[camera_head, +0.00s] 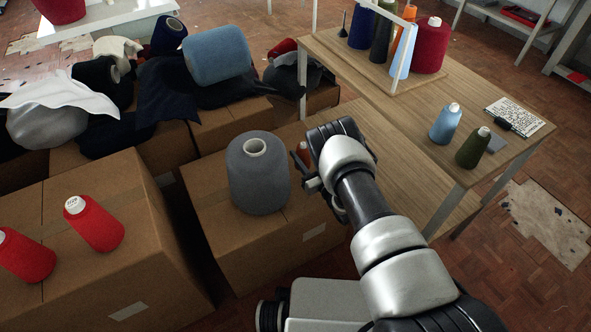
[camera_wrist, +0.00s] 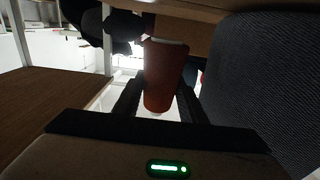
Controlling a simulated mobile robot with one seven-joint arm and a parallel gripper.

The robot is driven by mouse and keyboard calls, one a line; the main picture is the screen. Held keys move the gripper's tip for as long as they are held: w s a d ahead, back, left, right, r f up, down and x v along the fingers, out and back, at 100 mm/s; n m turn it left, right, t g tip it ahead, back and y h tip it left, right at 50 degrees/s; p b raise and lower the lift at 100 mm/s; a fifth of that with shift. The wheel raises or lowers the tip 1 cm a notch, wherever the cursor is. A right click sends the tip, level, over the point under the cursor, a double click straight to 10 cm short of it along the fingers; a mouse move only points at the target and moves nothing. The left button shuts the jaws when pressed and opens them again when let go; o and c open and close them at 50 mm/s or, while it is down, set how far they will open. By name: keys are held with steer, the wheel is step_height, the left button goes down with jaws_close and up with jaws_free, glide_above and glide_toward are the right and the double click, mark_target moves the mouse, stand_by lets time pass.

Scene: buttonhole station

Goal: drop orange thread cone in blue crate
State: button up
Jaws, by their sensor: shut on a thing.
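The orange thread cone (camera_wrist: 165,72) is between the two fingers of my gripper (camera_wrist: 158,97) in the wrist view, and the gripper is shut on it. In the head view only a small part of this cone (camera_head: 303,151) shows beside my gripper (camera_head: 313,178), just right of a large grey thread cone (camera_head: 258,178). My wrist hides the rest. I see no blue crate in either view.
The grey cone stands upright on a cardboard box (camera_head: 215,235), close to my gripper. Red cones (camera_head: 95,225) lie on the left box. The wooden table (camera_head: 415,150) at right holds a blue cone (camera_head: 445,124), a green cone (camera_head: 473,148) and a rack of cones.

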steer(key=shift+f+b, duration=0.75)
steer(key=shift+f, duration=1.6)
steer(key=shift+f, duration=0.1)
steer(key=o, duration=1.1)
